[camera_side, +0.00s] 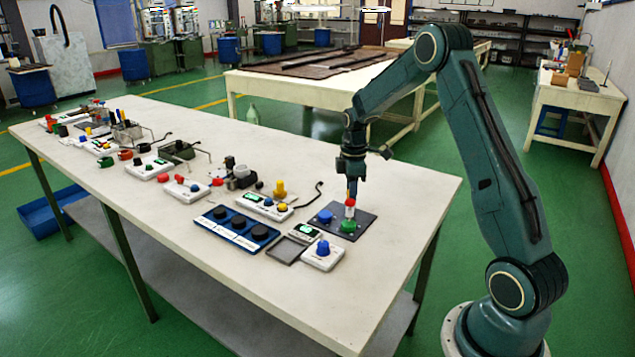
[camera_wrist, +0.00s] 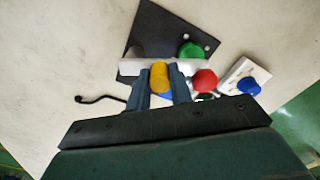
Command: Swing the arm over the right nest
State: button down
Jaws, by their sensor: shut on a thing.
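My gripper (camera_side: 352,190) is above a dark plate (camera_side: 368,224) near the right end of the table. It is shut on the yellow grip (camera_wrist: 159,78) of a white dispenser-like piece (camera_wrist: 130,68) with a red end (camera_wrist: 204,80). In the side view the red end (camera_side: 350,202) shows just below the fingers, above a green dome (camera_side: 348,226) on the plate. I cannot tell whether they touch. A blue dome (camera_side: 325,216) sits left of the green one. The wrist view shows the green dome (camera_wrist: 190,50) beyond the piece. Neither nest is labelled.
A white box with a blue knob (camera_side: 322,250), a dark frame (camera_side: 288,250) and a blue panel with black knobs (camera_side: 236,228) stand left of and in front of the plate. The table's right end is clear.

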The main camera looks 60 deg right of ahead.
jog(key=c, duration=1.5)
grip_release()
jog(key=shift+c, duration=0.2)
notch_tip(320, 180, up, 14)
